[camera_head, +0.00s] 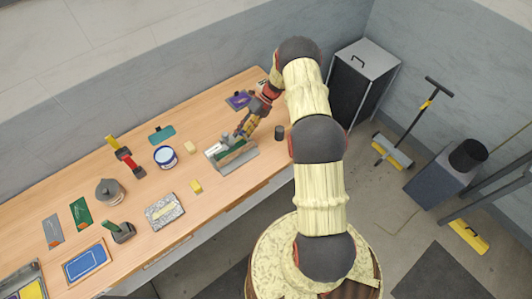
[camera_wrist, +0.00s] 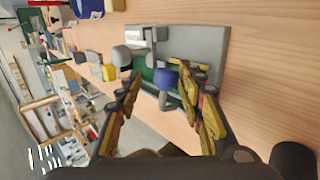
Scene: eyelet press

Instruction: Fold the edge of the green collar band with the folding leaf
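A grey folding device (camera_head: 240,163) stands on the wooden bench in the head view, with the green collar band (camera_head: 232,155) lying along it. In the wrist view the device's grey plate (camera_wrist: 207,45) is ahead of my gripper, and the green band (camera_wrist: 146,72) shows partly between the fingers. A blue knob (camera_wrist: 166,78) on a grey lever, perhaps the folding leaf's handle, sits between the fingertips. My gripper (camera_wrist: 160,76) is open, its fingers on either side of the knob; I cannot tell whether they touch it. In the head view my gripper (camera_head: 243,129) is just above the device.
A purple item (camera_head: 238,101) lies behind. Bare wood lies between the device and the front edge.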

